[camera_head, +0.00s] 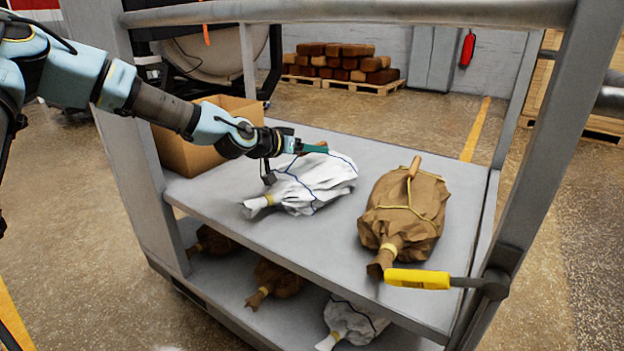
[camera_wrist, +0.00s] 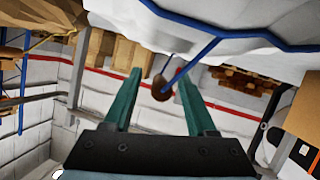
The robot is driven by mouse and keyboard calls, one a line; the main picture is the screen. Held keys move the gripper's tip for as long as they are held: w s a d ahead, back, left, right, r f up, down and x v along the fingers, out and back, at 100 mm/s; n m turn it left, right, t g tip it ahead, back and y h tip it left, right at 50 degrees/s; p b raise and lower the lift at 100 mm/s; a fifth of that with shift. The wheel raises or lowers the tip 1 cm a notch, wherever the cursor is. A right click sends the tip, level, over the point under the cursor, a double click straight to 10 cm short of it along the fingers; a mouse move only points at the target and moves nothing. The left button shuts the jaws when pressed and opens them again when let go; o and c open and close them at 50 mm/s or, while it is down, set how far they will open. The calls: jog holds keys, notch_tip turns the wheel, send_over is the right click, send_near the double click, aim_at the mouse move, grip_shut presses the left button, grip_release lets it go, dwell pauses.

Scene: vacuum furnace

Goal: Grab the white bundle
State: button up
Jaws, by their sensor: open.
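The white bundle (camera_head: 316,186), wrapped in white cloth with blue cord and a pale tied neck, lies on the cart's top shelf (camera_head: 262,230). It fills the top of the wrist view (camera_wrist: 255,18). A brown wooden handle (camera_wrist: 162,88) on blue cord shows between my fingers in the wrist view; I cannot tell its exact depth. My gripper (camera_head: 312,148) is at the bundle's far upper side, with green fingers apart. In the wrist view my gripper (camera_wrist: 160,74) is open, with nothing clamped. A second white bundle (camera_head: 356,318) lies on the lower shelf.
A brown bundle (camera_head: 405,212) with yellow cord and a wooden handle lies to the right. A cardboard box (camera_head: 178,152) stands at the left, behind my arm. Cart posts, the top rail (camera_head: 350,11) and a yellow-gripped handle (camera_head: 418,279) bound the space. Brown bundles lie below.

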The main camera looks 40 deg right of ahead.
grip_shut()
dwell(0.4)
jog(key=shift+r, duration=0.1)
dwell(0.9)
